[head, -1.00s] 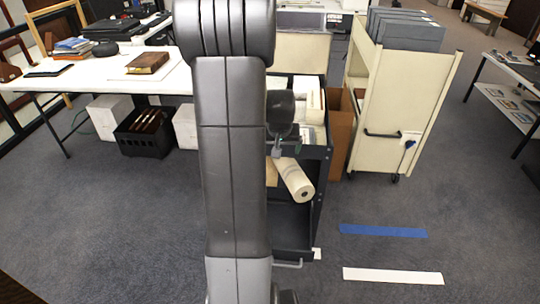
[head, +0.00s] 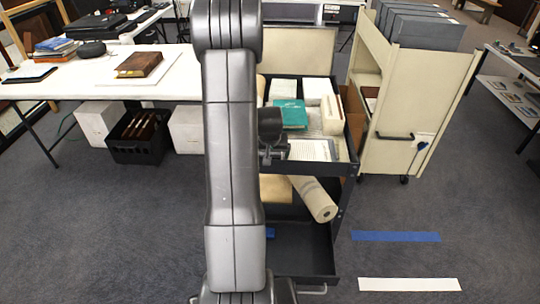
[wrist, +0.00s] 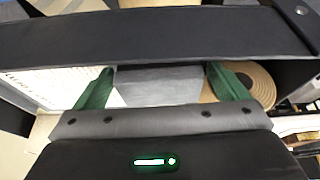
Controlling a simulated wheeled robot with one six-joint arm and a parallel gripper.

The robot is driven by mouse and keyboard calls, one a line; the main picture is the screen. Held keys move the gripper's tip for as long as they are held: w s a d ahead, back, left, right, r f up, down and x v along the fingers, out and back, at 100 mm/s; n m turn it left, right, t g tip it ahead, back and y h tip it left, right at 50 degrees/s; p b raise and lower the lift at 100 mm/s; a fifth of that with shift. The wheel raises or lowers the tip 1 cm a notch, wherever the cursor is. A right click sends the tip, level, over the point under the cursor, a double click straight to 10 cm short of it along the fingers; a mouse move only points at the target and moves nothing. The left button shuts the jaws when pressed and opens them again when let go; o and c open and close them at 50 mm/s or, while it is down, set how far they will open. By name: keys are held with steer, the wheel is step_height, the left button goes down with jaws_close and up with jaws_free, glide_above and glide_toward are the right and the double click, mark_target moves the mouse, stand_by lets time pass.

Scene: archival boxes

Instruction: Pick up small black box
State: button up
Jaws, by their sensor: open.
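My gripper (head: 274,154) is over the left part of the dark cart's top tray in the head view, partly hidden by my arm. In the wrist view its two green fingers (wrist: 161,87) are apart. A grey, flat-faced shape (wrist: 158,82) shows between and beyond them; I cannot tell what it is or whether it is touched. I cannot pick out a small black box for certain. A small dark rounded item (head: 92,48) and flat black cases (head: 105,27) lie on the far-left tables.
The dark cart (head: 346,190) holds a teal book (head: 291,113), white boxes (head: 317,88) and, lower down, a paper roll (head: 314,201). A cream cart (head: 415,110) with grey boxes (head: 421,28) stands right. A black crate (head: 138,146) sits under the white table. Carpet is clear at front left.

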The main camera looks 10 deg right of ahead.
steer(key=shift+c, duration=0.4)
steer(key=c, duration=1)
